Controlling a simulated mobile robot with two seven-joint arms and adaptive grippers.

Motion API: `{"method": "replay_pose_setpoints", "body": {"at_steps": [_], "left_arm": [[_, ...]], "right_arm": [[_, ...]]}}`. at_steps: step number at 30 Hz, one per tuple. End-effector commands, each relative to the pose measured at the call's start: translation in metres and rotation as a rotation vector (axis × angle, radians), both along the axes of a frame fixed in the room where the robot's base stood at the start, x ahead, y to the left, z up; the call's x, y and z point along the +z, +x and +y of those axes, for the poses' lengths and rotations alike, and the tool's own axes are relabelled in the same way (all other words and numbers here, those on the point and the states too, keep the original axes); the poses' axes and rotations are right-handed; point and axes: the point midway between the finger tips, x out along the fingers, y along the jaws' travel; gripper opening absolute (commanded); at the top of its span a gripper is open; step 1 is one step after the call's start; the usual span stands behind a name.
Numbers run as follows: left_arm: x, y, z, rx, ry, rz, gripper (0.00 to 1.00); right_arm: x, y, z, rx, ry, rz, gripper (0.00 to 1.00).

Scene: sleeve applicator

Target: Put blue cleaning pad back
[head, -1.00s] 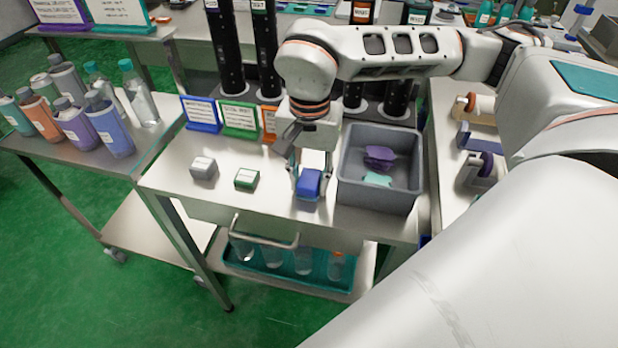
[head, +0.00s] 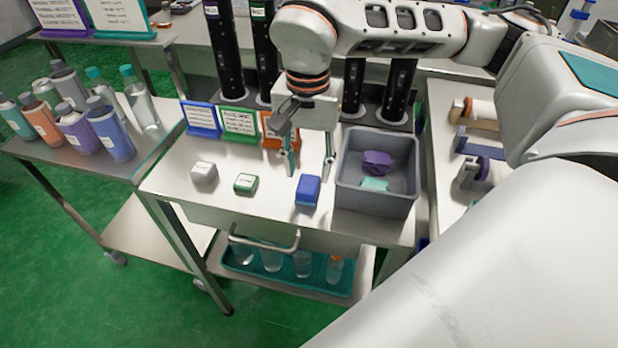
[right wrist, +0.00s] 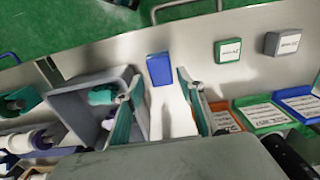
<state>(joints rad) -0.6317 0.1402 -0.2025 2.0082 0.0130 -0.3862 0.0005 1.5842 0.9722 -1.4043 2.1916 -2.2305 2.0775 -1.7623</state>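The blue cleaning pad (head: 308,190) lies on the steel table (head: 262,205), just left of the grey bin. It also shows in the right wrist view (right wrist: 160,69), beyond the fingertips and a little nearer the left finger. My right gripper (head: 311,168) is open and empty, a little behind and above the pad, apart from it. In the right wrist view its two teal fingers (right wrist: 156,84) are spread wide. My left gripper is not in view.
The grey bin (head: 350,194) holds a purple piece (head: 377,162) and a teal piece (head: 374,184). A green block (head: 246,184) and a grey block (head: 204,172) sit left of the pad. Blue, green and orange label signs (head: 239,123) stand behind. Bottles fill the left cart.

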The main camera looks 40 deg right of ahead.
Motion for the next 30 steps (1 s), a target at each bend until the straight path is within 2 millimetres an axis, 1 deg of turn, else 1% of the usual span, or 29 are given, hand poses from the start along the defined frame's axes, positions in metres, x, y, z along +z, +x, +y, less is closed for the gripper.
{"method": "replay_pose_setpoints", "body": {"at_steps": [1,3,7,11,16,30], "left_arm": [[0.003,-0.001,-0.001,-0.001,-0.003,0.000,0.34],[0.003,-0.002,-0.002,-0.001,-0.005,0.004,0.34],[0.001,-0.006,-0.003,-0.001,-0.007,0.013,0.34],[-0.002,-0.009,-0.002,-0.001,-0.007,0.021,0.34],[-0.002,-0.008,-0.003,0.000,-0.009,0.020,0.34],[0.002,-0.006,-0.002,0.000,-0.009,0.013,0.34]], "right_arm": [[0.015,0.001,0.000,0.000,0.000,-0.006,0.38],[0.028,0.001,0.000,-0.001,0.000,-0.006,0.38],[0.049,0.001,0.000,0.000,0.000,-0.004,0.38],[0.062,0.000,0.000,0.000,0.000,-0.001,0.38],[0.067,0.000,0.000,0.000,0.000,0.001,0.38],[0.067,0.000,0.000,0.000,0.000,0.001,0.38]]}}
